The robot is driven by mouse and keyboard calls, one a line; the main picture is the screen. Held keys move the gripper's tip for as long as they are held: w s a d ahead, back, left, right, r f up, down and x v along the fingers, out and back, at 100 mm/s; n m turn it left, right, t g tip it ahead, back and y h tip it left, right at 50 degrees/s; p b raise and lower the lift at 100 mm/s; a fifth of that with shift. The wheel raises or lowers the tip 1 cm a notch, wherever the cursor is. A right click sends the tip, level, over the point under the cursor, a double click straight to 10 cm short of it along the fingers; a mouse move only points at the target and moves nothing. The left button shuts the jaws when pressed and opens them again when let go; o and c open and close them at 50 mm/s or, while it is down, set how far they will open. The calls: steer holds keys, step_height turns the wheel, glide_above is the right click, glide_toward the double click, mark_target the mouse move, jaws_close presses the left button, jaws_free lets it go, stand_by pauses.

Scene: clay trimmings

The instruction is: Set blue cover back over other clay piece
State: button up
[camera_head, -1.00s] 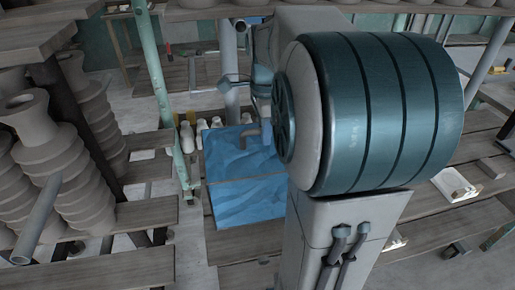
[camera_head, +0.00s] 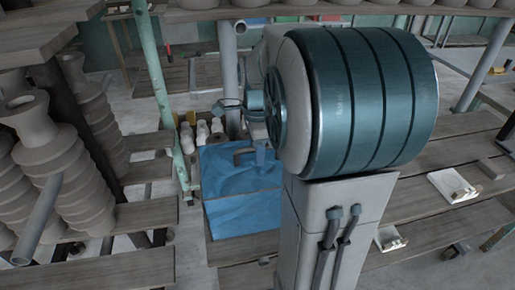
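The creased blue cover (camera_head: 238,213) lies over the boards left of my arm. A fold or edge line crosses it, and its right side is partly hidden by my arm. Its far part looks raised, but I cannot tell what is beneath it. No clay piece shows clearly under or beside it. My gripper (camera_head: 253,157) is small and partly hidden behind my arm, at the far part of the cover. It overlaps the cover in the picture; I cannot tell whether it touches or grips it.
Several stacked grey ribbed clay pieces (camera_head: 76,190) stand on the left rack, near a green post (camera_head: 153,85). Pale bottles (camera_head: 202,133) stand behind the cover. White trays (camera_head: 452,186) lie on the right boards. A shelf edge (camera_head: 300,12) runs across the top.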

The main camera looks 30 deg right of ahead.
step_height(320, 180, up, 12)
steer(key=s+a+f+n+t, duration=0.3)
steer(key=s+a+f+n, duration=0.9)
steer(key=n, duration=0.9)
steer(key=shift+s+p, duration=0.25)
steer(key=shift+p, duration=0.05)
